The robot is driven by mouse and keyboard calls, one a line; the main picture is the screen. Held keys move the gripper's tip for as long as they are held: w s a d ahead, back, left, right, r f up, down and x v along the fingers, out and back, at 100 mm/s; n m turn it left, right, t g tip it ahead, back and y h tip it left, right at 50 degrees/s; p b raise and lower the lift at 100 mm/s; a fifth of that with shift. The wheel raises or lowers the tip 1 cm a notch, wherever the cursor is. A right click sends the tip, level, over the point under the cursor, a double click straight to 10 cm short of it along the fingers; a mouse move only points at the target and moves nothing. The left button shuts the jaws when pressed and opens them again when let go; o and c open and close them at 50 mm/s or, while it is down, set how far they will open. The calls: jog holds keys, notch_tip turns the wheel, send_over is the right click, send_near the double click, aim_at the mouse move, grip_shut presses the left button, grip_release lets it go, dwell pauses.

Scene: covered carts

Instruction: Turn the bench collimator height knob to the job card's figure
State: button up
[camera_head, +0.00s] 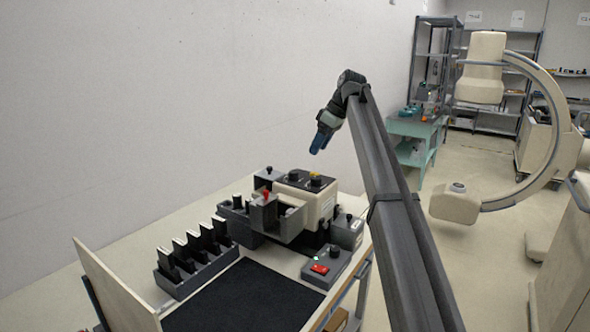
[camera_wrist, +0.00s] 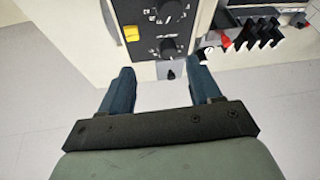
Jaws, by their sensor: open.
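The bench collimator (camera_head: 325,198) is a cream box with a dark top panel, standing on the bench by the wall. Its panel carries two black dial knobs with white scale marks, one nearer (camera_wrist: 168,48) and one farther (camera_wrist: 163,11) in the wrist view, and a yellow button (camera_wrist: 131,34). The labels are too small to read, so I cannot tell which knob sets height. My gripper (camera_head: 319,147) is above the collimator, apart from it. In the wrist view my gripper (camera_wrist: 162,84) is open and empty, its blue fingers wide apart. I cannot make out a job card.
A grey box with a small black knob (camera_wrist: 170,74) adjoins the collimator. A red-knobbed block (camera_head: 264,212), a slotted rack (camera_head: 190,262), a red-switch box (camera_head: 322,267) and a black mat (camera_head: 245,300) are on the bench. An upright board (camera_head: 115,290) edges it.

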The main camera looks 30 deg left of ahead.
aim_at(294, 171)
notch_tip(294, 171, up, 4)
jog(key=s+a+n, duration=0.1)
jog(key=s+a, duration=0.1)
jog(key=a, duration=0.1)
jog(key=shift+h, duration=0.3)
jog(key=x, duration=1.3)
jog(key=shift+w+f, duration=0.3)
jog(key=shift+f, duration=0.2)
jog(key=shift+c, duration=0.4)
jog(key=shift+d, duration=0.1)
jog(key=c, duration=1)
jog(key=shift+o, duration=0.2)
jog(key=shift+s+m+t, duration=0.15)
jog(key=shift+m+t, duration=0.45)
jog(key=shift+m, duration=0.4)
jog(key=shift+m+t, duration=0.5)
jog(key=shift+m, duration=0.8)
